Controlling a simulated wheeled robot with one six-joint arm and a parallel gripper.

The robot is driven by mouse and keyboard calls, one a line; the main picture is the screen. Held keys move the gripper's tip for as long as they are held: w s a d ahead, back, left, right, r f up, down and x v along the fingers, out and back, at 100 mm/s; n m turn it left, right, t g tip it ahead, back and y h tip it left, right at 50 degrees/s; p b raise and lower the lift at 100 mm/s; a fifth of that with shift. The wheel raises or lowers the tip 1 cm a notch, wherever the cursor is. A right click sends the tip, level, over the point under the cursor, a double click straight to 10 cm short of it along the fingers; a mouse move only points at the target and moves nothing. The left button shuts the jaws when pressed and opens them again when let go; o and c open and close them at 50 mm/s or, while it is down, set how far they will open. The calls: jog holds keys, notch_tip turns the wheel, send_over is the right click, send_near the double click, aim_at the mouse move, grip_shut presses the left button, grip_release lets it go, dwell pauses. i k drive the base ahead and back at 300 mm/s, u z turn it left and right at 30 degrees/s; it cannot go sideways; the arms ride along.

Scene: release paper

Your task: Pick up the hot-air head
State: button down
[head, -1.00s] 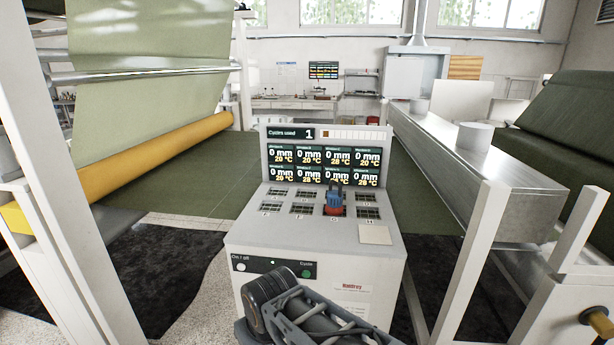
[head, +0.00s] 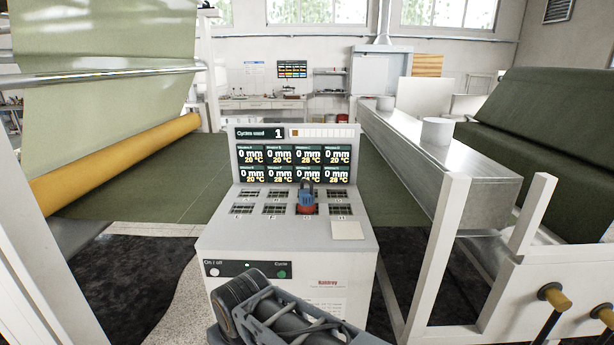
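What looks like the hot-air head (head: 306,200) is a small blue and red piece with a dark loop on top. It stands upright on the sloping top of the white console (head: 290,237), over one of the lettered grille windows in the front row. My arm shows at the bottom centre, in front of the console. Its gripper end cannot be made out, so whether it is open or shut is not shown.
The console's screen (head: 294,160) stands behind the grilles, and a pale square pad (head: 347,231) lies at right. A white frame (head: 444,250) and long metal duct (head: 440,145) flank the right. A yellow roller (head: 120,165) with green sheet is at left.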

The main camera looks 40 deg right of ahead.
aim_at(306, 205)
jog(key=z, duration=0.3)
jog(key=i, duration=1.3)
jog(key=z, duration=0.2)
